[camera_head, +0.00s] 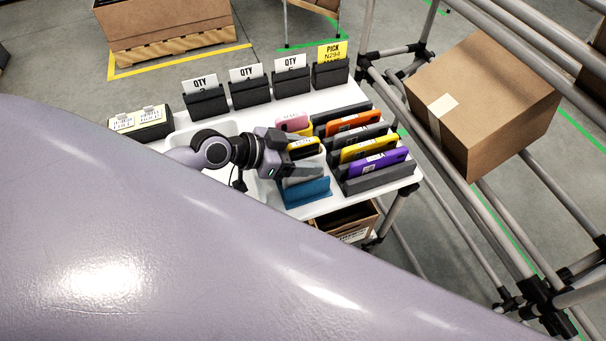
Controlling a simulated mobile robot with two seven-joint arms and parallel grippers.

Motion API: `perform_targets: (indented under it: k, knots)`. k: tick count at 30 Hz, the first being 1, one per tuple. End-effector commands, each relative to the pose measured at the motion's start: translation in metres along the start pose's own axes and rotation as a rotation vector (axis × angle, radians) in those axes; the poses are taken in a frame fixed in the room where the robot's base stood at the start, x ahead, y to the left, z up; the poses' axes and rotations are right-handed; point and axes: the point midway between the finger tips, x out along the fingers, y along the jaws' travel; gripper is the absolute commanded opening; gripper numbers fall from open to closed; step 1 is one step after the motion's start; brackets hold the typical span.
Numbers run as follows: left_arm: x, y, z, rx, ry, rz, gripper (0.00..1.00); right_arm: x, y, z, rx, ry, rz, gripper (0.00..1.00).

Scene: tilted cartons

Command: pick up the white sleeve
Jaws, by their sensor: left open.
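A pale item that looks like the white sleeve (301,181) stands in the left row on the white table, just behind a blue sleeve (306,192). It is partly hidden by my left gripper. My left gripper (313,157) reaches in from the left above this row, its fingers pointing right and apart. A yellow-and-black sleeve (304,146) shows beside the upper finger. I cannot tell whether the fingers touch any sleeve. My right gripper is not in view.
A second row of dark holders carries orange (352,121), yellow (369,148) and purple (376,163) sleeves. Several dark card holders (250,92) line the table's back. A pipe rack with a tilted carton (485,100) stands at right. An open box (350,222) sits below the table.

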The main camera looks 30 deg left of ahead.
Motion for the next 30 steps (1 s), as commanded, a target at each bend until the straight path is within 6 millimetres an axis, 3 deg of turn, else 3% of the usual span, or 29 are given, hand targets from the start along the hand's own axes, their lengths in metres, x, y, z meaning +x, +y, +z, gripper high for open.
perform_targets:
  k: [5,11,12,23,30]
  knots:
    - [0.000,0.000,0.000,0.001,0.000,0.000,0.68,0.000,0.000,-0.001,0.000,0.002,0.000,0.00]
    - [0.000,0.000,0.000,0.001,0.000,0.000,0.06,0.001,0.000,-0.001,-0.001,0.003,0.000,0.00]
    - [0.000,0.000,0.000,0.001,0.000,0.000,0.00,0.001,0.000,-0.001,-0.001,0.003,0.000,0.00]
    - [-0.003,0.000,-0.007,0.003,0.004,-0.001,0.00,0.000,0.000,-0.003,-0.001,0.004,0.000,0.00]
    - [-0.018,-0.001,-0.035,0.007,0.006,-0.002,0.00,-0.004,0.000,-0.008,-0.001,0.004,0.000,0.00]
